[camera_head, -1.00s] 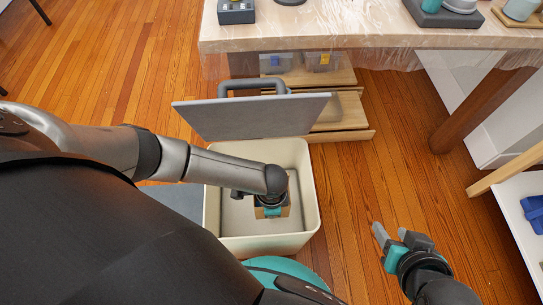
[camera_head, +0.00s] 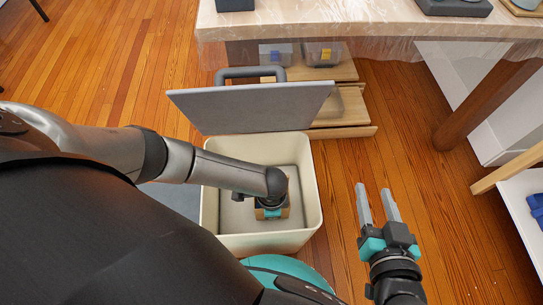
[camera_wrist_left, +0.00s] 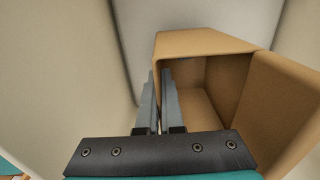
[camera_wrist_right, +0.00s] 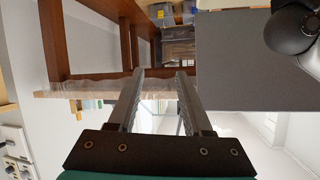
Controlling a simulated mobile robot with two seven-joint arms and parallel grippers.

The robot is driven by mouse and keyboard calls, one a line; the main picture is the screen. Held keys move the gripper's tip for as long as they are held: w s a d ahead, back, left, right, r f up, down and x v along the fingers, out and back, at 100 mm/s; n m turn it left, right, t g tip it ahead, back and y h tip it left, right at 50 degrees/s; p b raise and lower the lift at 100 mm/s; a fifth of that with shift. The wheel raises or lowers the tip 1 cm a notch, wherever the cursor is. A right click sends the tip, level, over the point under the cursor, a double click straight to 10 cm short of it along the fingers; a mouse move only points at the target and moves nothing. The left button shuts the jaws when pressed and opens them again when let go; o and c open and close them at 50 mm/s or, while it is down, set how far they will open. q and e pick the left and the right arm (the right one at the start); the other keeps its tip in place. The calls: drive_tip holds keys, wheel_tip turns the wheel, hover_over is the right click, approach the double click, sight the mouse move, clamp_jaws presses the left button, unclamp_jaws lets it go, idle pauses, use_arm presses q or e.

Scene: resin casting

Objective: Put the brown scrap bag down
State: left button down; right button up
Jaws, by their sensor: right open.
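The brown scrap bag (camera_head: 286,202) is down inside the cream bin (camera_head: 314,200), mostly hidden under my left wrist in the head view. In the left wrist view the bag (camera_wrist_left: 288,95) is an open, box-like brown pouch, upright, with its mouth facing the camera. My left gripper (camera_wrist_left: 159,72) has its fingers close together at the bag's left wall, which seems pinched between them. How near the bag's bottom is to the bin floor is hidden. My right gripper (camera_head: 374,190) is open and empty, to the right of the bin; its parted fingers show in the right wrist view (camera_wrist_right: 160,74).
The bin's grey lid (camera_head: 250,108) stands raised at its far side. Behind it are wooden drawers (camera_head: 345,132) under a plastic-covered table (camera_head: 350,25). A white shelf (camera_head: 522,190) stands at the right.

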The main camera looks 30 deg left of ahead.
use_arm(q)
drive_tip(key=shift+f+b, duration=0.3)
drive_tip(key=shift+f, duration=0.6)
use_arm(e)
drive_tip(key=shift+s+a+r+t+y, duration=0.25)
drive_tip(key=shift+a+r+t+y, duration=0.35)
drive_tip(key=shift+t, duration=0.6)
drive_tip(key=shift+a, duration=0.2)
use_arm(q)
drive_tip(key=c, duration=1.5)
unclamp_jaws()
drive_tip(key=shift+f+b, duration=0.2)
drive_tip(key=shift+b, duration=0.1)
drive_tip(key=shift+c, duration=0.2)
drive_tip(key=o, duration=0.5)
drive_tip(key=shift+c, duration=0.2)
use_arm(e)
drive_tip(key=shift+r, duration=0.15)
use_arm(q)
drive_tip(key=shift+r, duration=0.15)
